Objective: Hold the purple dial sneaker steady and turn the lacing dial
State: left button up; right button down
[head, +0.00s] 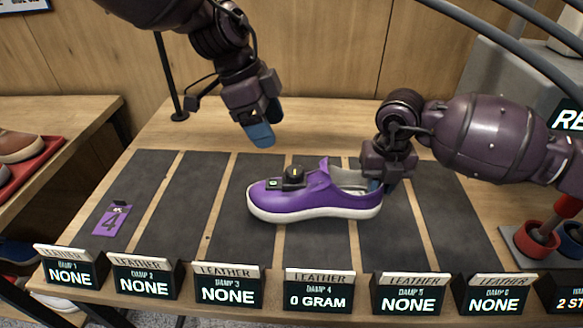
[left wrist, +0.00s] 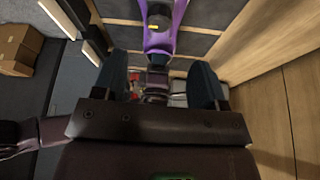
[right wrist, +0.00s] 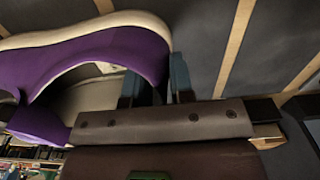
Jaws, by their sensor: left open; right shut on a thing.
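The purple sneaker (head: 315,203) with a white sole lies upright on the dark mats, toe to the left. Its black lacing dial (head: 294,175) sits on top of the shoe, beside a small box with a green light. The dial also shows in the left wrist view (left wrist: 158,20). My right gripper (head: 376,186) is shut on the sneaker's heel; the right wrist view shows its fingers at the heel wall of the purple sneaker (right wrist: 120,52). My left gripper (head: 262,130) is open and empty, above and to the left of the dial, apart from the shoe.
A row of display signs (head: 319,290) lines the table's front edge; one reads 0 GRAM. A purple tag marked 4 (head: 111,219) lies on the left mat. Red and dark round items (head: 538,238) stand at the right. A red tray (head: 35,160) with shoes is at far left.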

aim_at(291, 169)
pick_arm(q)
jog(key=x, duration=1.1)
jog(key=shift+r, duration=0.1)
jog(key=c, duration=0.9)
